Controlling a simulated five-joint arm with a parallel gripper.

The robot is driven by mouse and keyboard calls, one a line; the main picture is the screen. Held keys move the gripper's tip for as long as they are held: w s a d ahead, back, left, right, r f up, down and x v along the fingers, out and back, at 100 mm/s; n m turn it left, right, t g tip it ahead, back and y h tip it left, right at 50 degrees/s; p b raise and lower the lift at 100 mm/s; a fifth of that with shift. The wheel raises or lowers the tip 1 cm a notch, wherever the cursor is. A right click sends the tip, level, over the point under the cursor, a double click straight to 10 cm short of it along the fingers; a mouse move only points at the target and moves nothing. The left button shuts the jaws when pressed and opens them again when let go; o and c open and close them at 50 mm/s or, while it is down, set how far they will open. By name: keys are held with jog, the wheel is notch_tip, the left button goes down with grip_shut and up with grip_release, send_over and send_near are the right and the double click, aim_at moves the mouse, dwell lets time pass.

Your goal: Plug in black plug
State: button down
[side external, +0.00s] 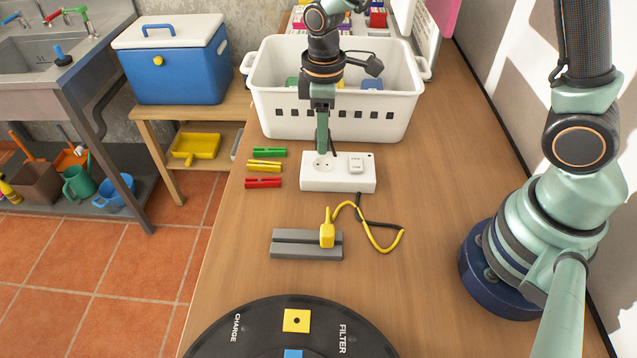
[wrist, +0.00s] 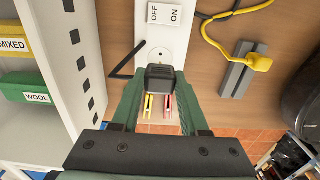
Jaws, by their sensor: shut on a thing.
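The black plug (wrist: 160,78) is held between the fingertips of my gripper (wrist: 158,88) in the wrist view. The white power strip (side external: 355,184) lies on the bench, with a round socket (side external: 323,163) at its left end and an OFF/ON rocker switch (wrist: 164,14). In the side view my gripper (side external: 322,146) points down just above the socket.
A yellow plug (side external: 327,232) with a coiled cord stands on a grey slotted block (side external: 291,244). Green, yellow and red clips (side external: 263,183) lie left of the strip. A white crate (side external: 378,119) stands close behind it. A black turntable (side external: 255,325) is at the front.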

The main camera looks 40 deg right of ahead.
aim_at(323, 165)
jog(key=shift+f, duration=1.9)
jog(key=shift+f, duration=0.6)
dwell(0.7)
jog(key=shift+c, duration=1.7)
grip_release()
notch_tip(323, 165, up, 12)
jog(key=shift+r, duration=0.1)
jog(key=s+d+r+m+t, duration=0.5)
jog(key=s+d+r+m, duration=0.3)
jog(key=s+m, duration=0.1)
jog(key=shift+s+d+r+t, duration=0.25)
jog(key=shift+s+r+t, duration=0.05)
jog(key=shift+s+r, duration=0.1)
